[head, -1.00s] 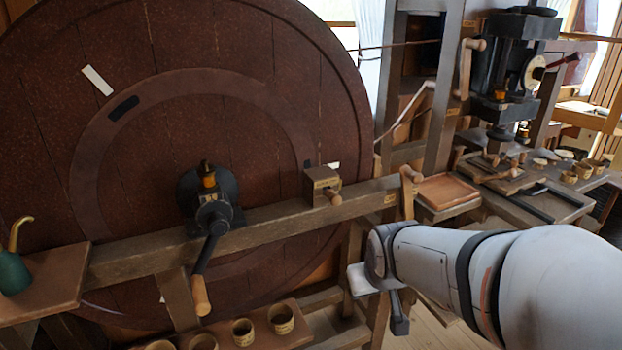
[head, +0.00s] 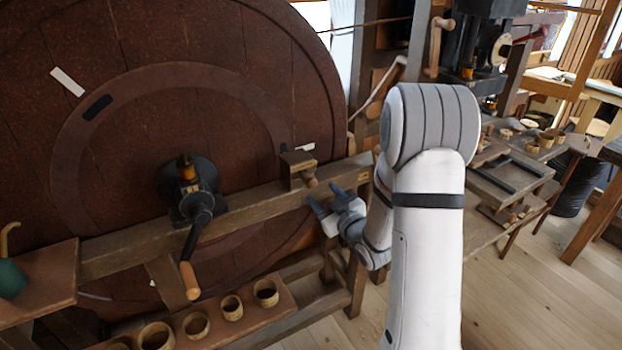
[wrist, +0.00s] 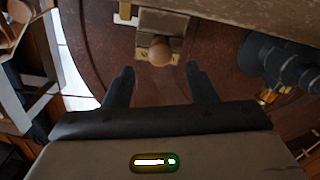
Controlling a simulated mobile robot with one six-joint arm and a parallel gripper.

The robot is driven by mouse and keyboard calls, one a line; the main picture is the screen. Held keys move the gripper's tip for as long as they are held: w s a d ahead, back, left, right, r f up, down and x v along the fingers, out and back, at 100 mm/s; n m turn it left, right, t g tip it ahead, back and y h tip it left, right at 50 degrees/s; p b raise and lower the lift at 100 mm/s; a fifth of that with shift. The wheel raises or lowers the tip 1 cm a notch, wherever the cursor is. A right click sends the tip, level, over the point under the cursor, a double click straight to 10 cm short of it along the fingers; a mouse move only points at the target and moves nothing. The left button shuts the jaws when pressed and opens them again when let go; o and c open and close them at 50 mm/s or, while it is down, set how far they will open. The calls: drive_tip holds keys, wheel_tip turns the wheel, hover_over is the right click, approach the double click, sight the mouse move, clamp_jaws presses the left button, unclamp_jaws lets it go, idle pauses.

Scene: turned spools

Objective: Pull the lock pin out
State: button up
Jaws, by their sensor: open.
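The lock pin shows as a round wooden knob (head: 310,178) sticking out of a small wooden block (head: 297,162) on the beam in front of the big wheel (head: 230,100). In the wrist view the knob (wrist: 160,52) faces me, near the middle at the top, with the block (wrist: 163,22) behind it. My gripper (head: 323,196) is open just below and right of the knob in the head view. In the wrist view its two dark fingers (wrist: 160,72) stand apart either side of the knob's line, empty, with the knob just beyond the tips. The pin's shaft is hidden.
A black crank with a wooden handle (head: 189,280) hangs at the wheel's hub, left of the block. The beam (head: 130,247) runs across under the pin. A shelf of several wooden cups (head: 231,307) lies below. A bench with tools (head: 505,180) stands at the right.

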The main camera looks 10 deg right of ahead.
sight(313, 185)
drive_tip(key=p+x, duration=0.2)
drive_tip(key=x, duration=0.5)
drive_tip(key=shift+w+a, duration=0.1)
drive_tip(key=shift+w, duration=0.1)
drive_tip(key=shift+c, duration=0.5)
clamp_jaws()
